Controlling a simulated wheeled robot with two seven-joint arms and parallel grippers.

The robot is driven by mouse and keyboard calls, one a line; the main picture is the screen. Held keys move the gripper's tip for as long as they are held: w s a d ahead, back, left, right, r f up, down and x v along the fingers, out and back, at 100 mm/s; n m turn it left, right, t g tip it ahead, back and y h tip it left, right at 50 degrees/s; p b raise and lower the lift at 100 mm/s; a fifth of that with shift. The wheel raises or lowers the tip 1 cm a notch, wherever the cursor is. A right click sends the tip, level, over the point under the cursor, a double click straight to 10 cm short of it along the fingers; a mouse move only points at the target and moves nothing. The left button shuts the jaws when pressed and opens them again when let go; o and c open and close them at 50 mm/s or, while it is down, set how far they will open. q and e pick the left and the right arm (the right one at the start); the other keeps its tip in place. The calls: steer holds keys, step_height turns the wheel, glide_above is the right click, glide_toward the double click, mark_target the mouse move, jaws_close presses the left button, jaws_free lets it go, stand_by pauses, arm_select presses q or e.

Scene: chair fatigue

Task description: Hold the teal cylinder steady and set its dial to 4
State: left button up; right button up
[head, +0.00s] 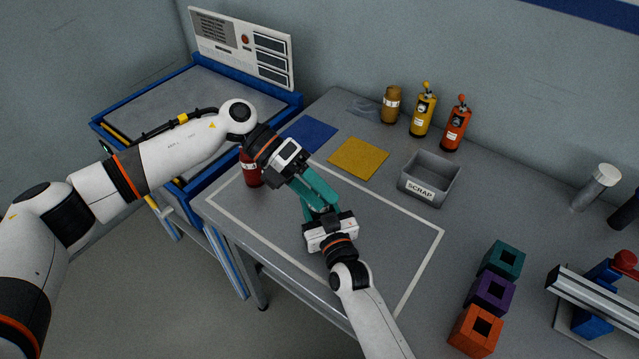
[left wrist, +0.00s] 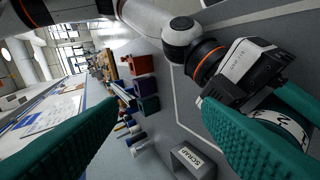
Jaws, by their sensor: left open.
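My left gripper (head: 318,200) reaches down over the outlined area of the table, its teal fingers spread. In the left wrist view the two fingers (left wrist: 158,125) stand wide apart with nothing between them. My right gripper (head: 322,212) comes from below and meets the left one closely in the head view. In the left wrist view, a white ring with dark marks (left wrist: 285,124), apparently the cylinder's dial, shows beside the right gripper (left wrist: 275,98), partly behind a left finger. The dial's setting cannot be read. The cylinder's body is mostly hidden, and the right gripper's grip on it is unclear.
A dark red cylinder (head: 252,170) stands left of my left gripper. The grey scrap bin (head: 428,190), yellow mat (head: 359,158) and blue mat (head: 308,134) lie behind. Yellow (head: 423,116) and orange (head: 455,127) bottles stand farther back. Coloured blocks (head: 491,294) stand at right.

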arm_select(q)
steer(key=w+r+m+t+y, duration=0.6)
steer(key=m+y, duration=0.4)
steer(key=m, duration=0.9)
steer(key=f, duration=1)
steer(key=shift+s+d+f, duration=0.2)
steer(key=shift+d, duration=0.15)
steer(key=c, duration=1)
